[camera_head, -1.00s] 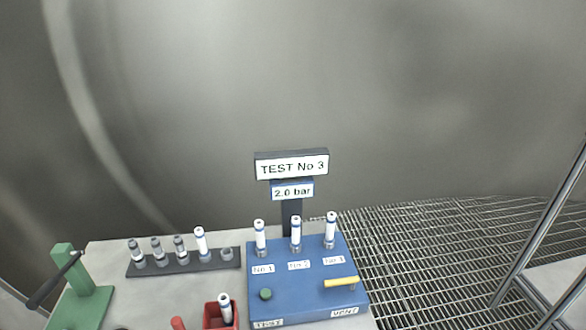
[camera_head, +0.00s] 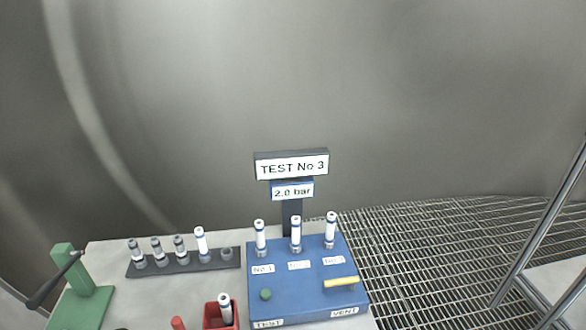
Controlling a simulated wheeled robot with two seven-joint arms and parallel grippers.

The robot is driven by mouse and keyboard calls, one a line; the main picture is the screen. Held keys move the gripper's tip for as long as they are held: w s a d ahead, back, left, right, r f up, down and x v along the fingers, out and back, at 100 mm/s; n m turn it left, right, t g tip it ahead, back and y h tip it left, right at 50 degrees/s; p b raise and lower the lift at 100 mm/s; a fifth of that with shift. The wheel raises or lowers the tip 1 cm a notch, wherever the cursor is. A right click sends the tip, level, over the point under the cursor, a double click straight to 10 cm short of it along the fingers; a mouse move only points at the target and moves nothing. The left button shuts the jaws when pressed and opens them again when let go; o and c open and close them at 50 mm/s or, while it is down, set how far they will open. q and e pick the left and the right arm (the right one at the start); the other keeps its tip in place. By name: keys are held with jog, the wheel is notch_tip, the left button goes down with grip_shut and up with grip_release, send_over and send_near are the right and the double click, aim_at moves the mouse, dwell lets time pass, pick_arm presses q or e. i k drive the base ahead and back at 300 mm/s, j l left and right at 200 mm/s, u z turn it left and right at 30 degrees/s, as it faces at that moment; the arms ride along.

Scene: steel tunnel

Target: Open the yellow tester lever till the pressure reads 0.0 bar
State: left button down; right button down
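The yellow tester lever (camera_head: 341,282) lies roughly crosswise on the right front of the blue tester box (camera_head: 318,305), behind the VENT label (camera_head: 344,311). A green button (camera_head: 265,294) sits at the left, behind the TEST label. The pressure display (camera_head: 292,191) reads 2.0 bar, and the sign above it (camera_head: 291,166) reads TEST No 3. White tubes stand upright in the No 1 (camera_head: 260,235), No 2 (camera_head: 295,232) and No 3 (camera_head: 331,228) positions. Neither of my grippers shows in the view.
A dark rack (camera_head: 186,264) with several fittings, one bearing a white tube (camera_head: 201,241), stands left of the tester. A red bin (camera_head: 211,313) holding a white tube is in front. A green lever press (camera_head: 88,300) stands far left. Grating (camera_head: 430,260) and metal rails lie right.

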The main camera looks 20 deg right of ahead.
aim_at(353, 281)
jog(key=k+l+z, duration=0.1)
jog(key=z, duration=0.95)
